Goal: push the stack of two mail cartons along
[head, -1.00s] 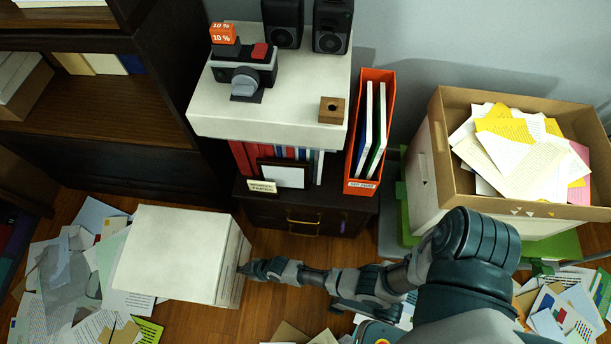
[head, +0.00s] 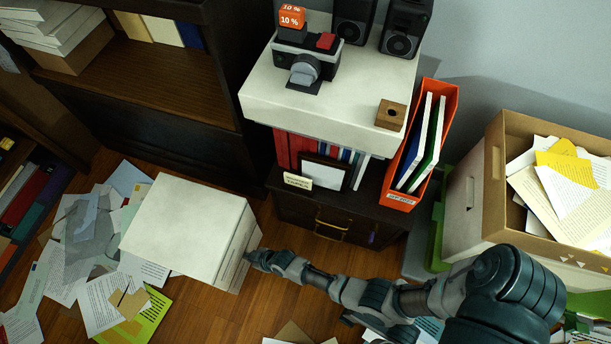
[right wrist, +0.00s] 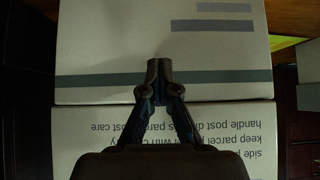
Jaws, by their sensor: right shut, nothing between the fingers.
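The stack of two white mail cartons (head: 185,225) stands on the wooden floor at the left in the head view, one on top of the other. In the right wrist view, one carton (right wrist: 100,50) fills the upper part, with grey stripes, and the other carton (right wrist: 230,140) shows printed text below it. My right gripper (head: 250,258) is shut and empty, its tips at the right side of the stack. In the right wrist view the closed tips (right wrist: 157,68) lie in front of the striped carton; contact is hard to tell. My left gripper is not in view.
Loose papers (head: 90,260) cover the floor left of and below the stack. A dark shelf (head: 160,150) stands behind it. A dark cabinet (head: 290,205) with an orange file holder (head: 440,110) is to the right, and a paper-filled box (head: 480,205) farther right.

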